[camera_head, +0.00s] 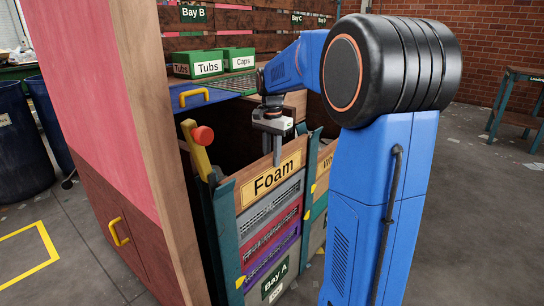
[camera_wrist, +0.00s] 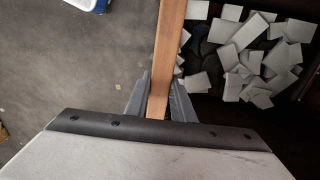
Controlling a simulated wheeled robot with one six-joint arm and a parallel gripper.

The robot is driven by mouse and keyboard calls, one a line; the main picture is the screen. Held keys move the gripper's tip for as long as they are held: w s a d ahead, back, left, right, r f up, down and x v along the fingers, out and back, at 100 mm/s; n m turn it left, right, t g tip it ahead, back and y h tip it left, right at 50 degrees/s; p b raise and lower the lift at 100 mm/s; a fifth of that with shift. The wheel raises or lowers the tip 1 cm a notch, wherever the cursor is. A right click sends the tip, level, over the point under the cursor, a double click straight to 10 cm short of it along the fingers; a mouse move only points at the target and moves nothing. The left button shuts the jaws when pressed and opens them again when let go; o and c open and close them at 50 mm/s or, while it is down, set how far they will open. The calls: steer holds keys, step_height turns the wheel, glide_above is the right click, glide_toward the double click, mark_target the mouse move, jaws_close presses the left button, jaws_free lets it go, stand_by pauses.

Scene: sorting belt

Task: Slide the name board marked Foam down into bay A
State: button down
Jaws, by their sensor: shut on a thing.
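The wooden name board marked Foam (camera_head: 272,179) stands upright above the front of bay A, whose label (camera_head: 274,281) shows low on that front. My gripper (camera_head: 277,156) is shut on the board's top edge from above. In the wrist view the board (camera_wrist: 172,50) is seen edge-on as a wooden strip between the two grey fingers (camera_wrist: 159,100). The board is between the bay's teal left post (camera_head: 226,225) and right post (camera_head: 306,180), right above a grey slat (camera_head: 270,206). I cannot tell whether its ends are seated in the posts.
Red (camera_head: 270,238) and purple (camera_head: 272,262) slats lie below the grey one. White pieces (camera_wrist: 240,55) lie behind the board. A yellow lever with a red knob (camera_head: 203,135) stands at the left post. Another board (camera_head: 325,162) is at right. Green Tubs (camera_head: 198,65) and Caps (camera_head: 238,59) bins stand behind.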

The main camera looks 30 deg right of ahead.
steer(key=shift+f, duration=0.25)
steer(key=c, duration=1.4)
jaws_free()
steer(key=shift+c, duration=0.2)
steer(key=shift+f, duration=0.1)
step_height(320, 180, up, 18)
steer(key=shift+f, duration=0.25)
steer(key=s+a+f+n+t, duration=0.1)
steer(key=s+a+f+n, duration=0.35)
steer(key=s, duration=0.35)
steer(key=s+a+f+n+t, duration=0.1)
steer(key=s+a+f+n, duration=0.2)
steer(key=s+a, duration=0.35)
steer(key=s+a+f+n+t, duration=0.1)
steer(key=s+a+f+n, duration=0.1)
steer(key=s+f, duration=0.5)
steer(key=s+a+f+n+t, duration=0.1)
steer(key=s+f+n, duration=0.3)
steer(key=s+f, duration=0.4)
steer(key=shift+s+a+f+t, duration=0.25)
steer(key=shift+s+a+t, duration=0.15)
steer(key=shift+a, duration=0.5)
